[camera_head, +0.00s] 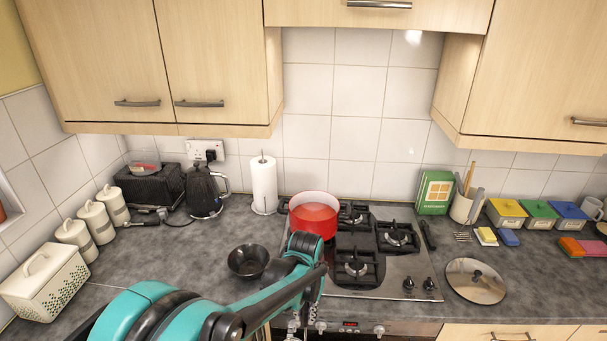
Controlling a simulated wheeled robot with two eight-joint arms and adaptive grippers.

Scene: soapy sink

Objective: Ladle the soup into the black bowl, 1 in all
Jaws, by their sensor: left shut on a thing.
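The black bowl (246,263) stands upright and looks empty on the grey worktop, left of the hob. A red pot (312,228) with orange-red soup (314,212) stands at the back left of the hob. My teal and black left arm comes in from the bottom left and ends in front of the pot, just right of the bowl. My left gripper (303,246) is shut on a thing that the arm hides. I cannot make out a ladle. My right gripper is not in view.
A round lid (475,281) lies right of the hob (388,283). Cupboards hang above.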

